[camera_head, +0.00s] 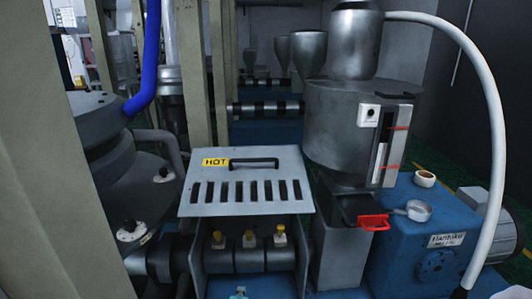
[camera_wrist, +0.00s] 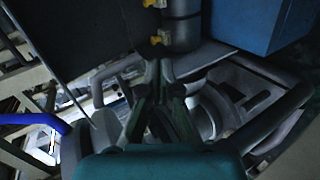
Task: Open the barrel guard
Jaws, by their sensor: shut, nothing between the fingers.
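The barrel guard (camera_head: 247,205) is a grey slotted plate with a yellow HOT label (camera_head: 215,162) and a black handle (camera_head: 254,163). It slopes above the barrel (camera_head: 250,260), whose yellow-topped fittings show below its near edge. I cannot tell how far it is swung. In the wrist view, my gripper (camera_wrist: 165,78) is shut and empty, its fingers together just below the dark barrel (camera_wrist: 182,25) with yellow fittings. Contact cannot be told. A dark panel (camera_wrist: 75,45) fills the upper left there; I cannot tell whether it is the guard.
A metal hopper (camera_head: 345,125) stands right of the guard, with a red-handled part (camera_head: 373,222) below it. A blue machine housing (camera_head: 430,245) and a white hose (camera_head: 490,100) are further right. A beige post (camera_head: 50,150) and dark round machinery (camera_head: 120,160) stand left.

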